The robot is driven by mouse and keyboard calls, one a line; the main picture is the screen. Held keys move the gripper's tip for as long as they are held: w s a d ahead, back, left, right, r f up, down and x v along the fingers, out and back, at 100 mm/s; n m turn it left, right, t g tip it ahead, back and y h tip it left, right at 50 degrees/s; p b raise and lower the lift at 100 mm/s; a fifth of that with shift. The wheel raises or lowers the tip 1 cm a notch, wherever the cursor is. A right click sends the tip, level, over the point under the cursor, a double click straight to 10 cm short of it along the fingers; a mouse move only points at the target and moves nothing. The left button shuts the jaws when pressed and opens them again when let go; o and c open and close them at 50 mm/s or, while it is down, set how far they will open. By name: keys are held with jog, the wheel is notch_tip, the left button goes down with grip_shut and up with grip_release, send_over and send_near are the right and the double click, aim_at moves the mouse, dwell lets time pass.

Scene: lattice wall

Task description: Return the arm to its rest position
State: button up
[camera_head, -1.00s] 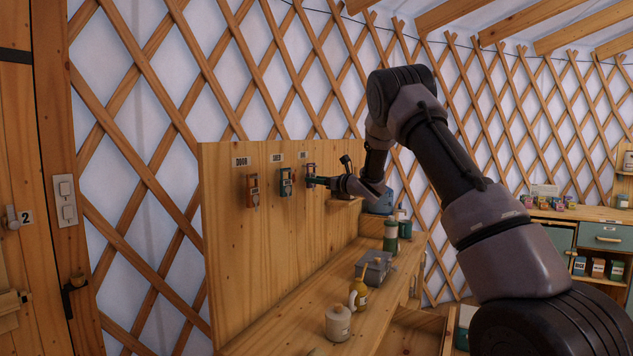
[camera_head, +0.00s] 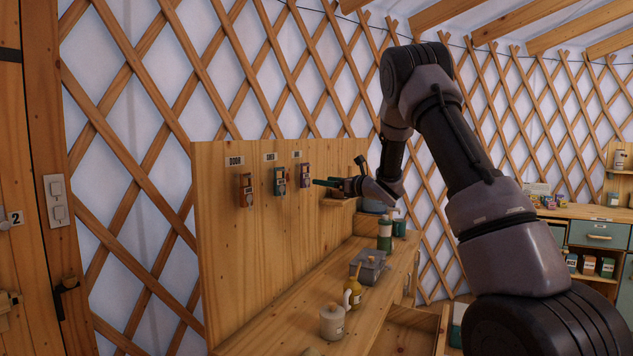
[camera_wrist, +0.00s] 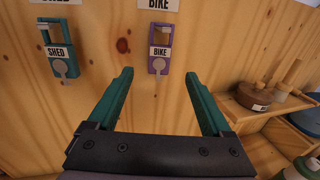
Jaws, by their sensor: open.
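My gripper (camera_head: 320,183) is in front of the wooden board (camera_head: 220,215), to the right of the hanging padlocks. In the wrist view, my gripper (camera_wrist: 165,95) has its two green fingers spread wide with nothing between them. The purple padlock (camera_wrist: 160,52) hangs under a BIKE label, beyond the fingertips and apart from them. The teal padlock (camera_wrist: 60,50), tagged SHED, hangs to its left. In the head view, the purple padlock (camera_head: 304,176), the teal padlock (camera_head: 280,182) and an orange padlock (camera_head: 246,190) under a DOOR label hang in a row. My arm is bent and extended toward the board.
The bench (camera_head: 290,320) below holds a lidded white jar (camera_head: 332,322), a yellow bottle (camera_head: 354,292), a grey box (camera_head: 369,268) and a green canister (camera_head: 385,235). A small shelf (camera_wrist: 245,108) is right of my gripper. A drawer cabinet (camera_head: 590,235) stands at right.

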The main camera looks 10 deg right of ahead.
jog(key=s+d+r+m+t+h, duration=0.3)
jog(key=s+d+r+m+h, duration=0.3)
jog(key=d+r+m, duration=0.6)
jog(key=s+d+r+m+g+h, duration=0.25)
jog(key=s+m+h, duration=0.25)
jog(key=s+m, duration=0.65)
jog(key=s+a+f+m+g, duration=0.2)
jog(key=s+m, duration=0.6)
jog(key=s, duration=0.2)
jog(key=s+a+f+m+g, duration=0.2)
jog(key=s+f+m, duration=0.1)
jog(key=s+m, duration=0.5)
jog(key=s+a+f+m+g+y, duration=0.1)
jog(key=s+a+f+m+g, duration=0.1)
jog(key=s+m, duration=0.7)
jog(key=s+g, duration=0.1)
jog(key=s, duration=0.3)
jog(key=shift+f, duration=0.4)
jog(key=shift+d, duration=0.15)
